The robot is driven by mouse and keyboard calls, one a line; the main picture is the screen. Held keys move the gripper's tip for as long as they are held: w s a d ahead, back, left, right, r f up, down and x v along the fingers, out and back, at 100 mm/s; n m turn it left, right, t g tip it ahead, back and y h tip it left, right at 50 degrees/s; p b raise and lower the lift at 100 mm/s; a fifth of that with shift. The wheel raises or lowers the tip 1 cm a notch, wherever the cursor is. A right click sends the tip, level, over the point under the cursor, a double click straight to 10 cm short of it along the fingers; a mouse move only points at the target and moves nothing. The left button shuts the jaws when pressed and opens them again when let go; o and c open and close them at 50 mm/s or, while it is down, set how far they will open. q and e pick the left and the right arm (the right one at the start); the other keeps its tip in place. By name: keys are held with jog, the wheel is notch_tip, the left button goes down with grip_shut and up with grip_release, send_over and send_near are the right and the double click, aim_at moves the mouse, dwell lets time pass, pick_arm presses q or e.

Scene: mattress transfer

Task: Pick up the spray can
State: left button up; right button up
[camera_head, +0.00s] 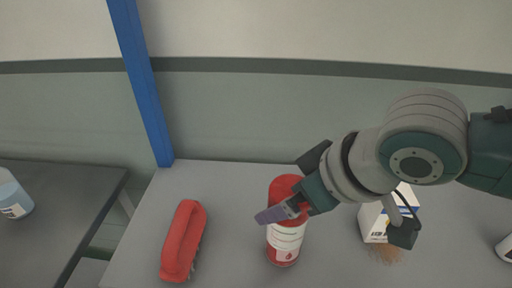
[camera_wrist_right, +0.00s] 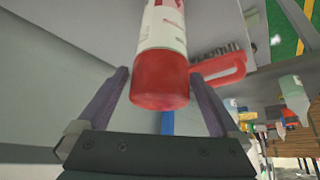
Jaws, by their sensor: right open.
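The spray can, red with a white label (camera_head: 287,238), stands upright on the grey table in the head view. My right gripper (camera_head: 275,212) is at its upper part, one finger showing in front of the can. In the right wrist view the can (camera_wrist_right: 163,68) lies between the two spread fingers of the right gripper (camera_wrist_right: 160,100), with its red end toward the camera. A gap shows on each side, so the jaws are open around it. The left gripper is in neither view.
A red brush (camera_head: 184,240) lies left of the can. A white and blue carton (camera_head: 374,222) stands to the right behind my wrist, with brown crumbs (camera_head: 386,253) by it. A bottle (camera_head: 13,196) stands on a separate dark table (camera_head: 60,205) at left.

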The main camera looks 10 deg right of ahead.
grip_shut()
dwell(0.8)
jog(key=shift+r, duration=0.1)
